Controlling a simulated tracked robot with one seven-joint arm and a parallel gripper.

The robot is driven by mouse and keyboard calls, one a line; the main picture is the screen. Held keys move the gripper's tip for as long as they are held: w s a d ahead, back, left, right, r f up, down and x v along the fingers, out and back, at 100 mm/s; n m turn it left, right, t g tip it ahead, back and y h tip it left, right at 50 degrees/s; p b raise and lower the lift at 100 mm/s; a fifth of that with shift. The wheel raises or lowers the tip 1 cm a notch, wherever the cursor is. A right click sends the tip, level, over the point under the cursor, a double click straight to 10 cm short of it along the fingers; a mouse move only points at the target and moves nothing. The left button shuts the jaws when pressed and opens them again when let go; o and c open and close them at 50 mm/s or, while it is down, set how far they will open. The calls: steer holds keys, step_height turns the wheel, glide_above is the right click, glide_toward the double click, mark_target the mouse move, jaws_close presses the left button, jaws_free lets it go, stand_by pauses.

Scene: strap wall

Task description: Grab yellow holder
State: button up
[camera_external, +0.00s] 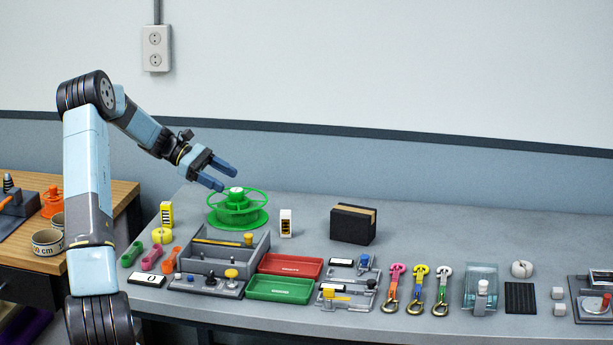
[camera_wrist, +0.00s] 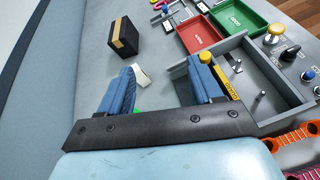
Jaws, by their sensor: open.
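Several yellow things show, and I cannot tell for certain which is the holder. A small upright yellow block (camera_external: 167,214) with a dark label stands at the left of the bench, with a round yellow piece (camera_external: 162,235) just in front of it. A long yellow piece (camera_external: 215,241) with a round yellow end lies in the grey tray (camera_external: 222,263); it also shows in the wrist view (camera_wrist: 229,86), partly behind one finger. My gripper (camera_external: 227,180) is open and empty, above the green reel (camera_external: 238,217). Its fingers (camera_wrist: 163,70) also show in the wrist view.
A white block (camera_external: 286,222) and a black box (camera_external: 352,224) stand to the right of the reel. Red (camera_external: 290,265) and green (camera_external: 279,289) trays, colored straps (camera_external: 417,290) and fittings crowd the front. The bench's back right is clear.

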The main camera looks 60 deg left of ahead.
mark_target(172, 209)
steer(key=s+a+f+n+t, duration=0.2)
steer(key=s+a, duration=0.1)
steer(key=a, duration=0.3)
steer(key=s+a+f+n+t, duration=0.2)
steer(key=s+a, duration=0.1)
steer(key=a, duration=0.3)
steer(key=s+a+f+n+t, duration=0.2)
steer(key=s+a+f, duration=0.1)
steer(key=a, duration=0.3)
steer(key=shift+s+a+f+t+y, duration=0.15)
steer(key=shift+s+t+y, duration=0.15)
steer(key=shift+s+t, duration=0.15)
steer(key=shift+f, duration=1.45)
step_height(172, 209, down, 4)
steer(key=shift+r, duration=0.1)
steer(key=x, duration=0.3)
steer(key=shift+c, duration=0.3)
steer(key=c, duration=1.1)
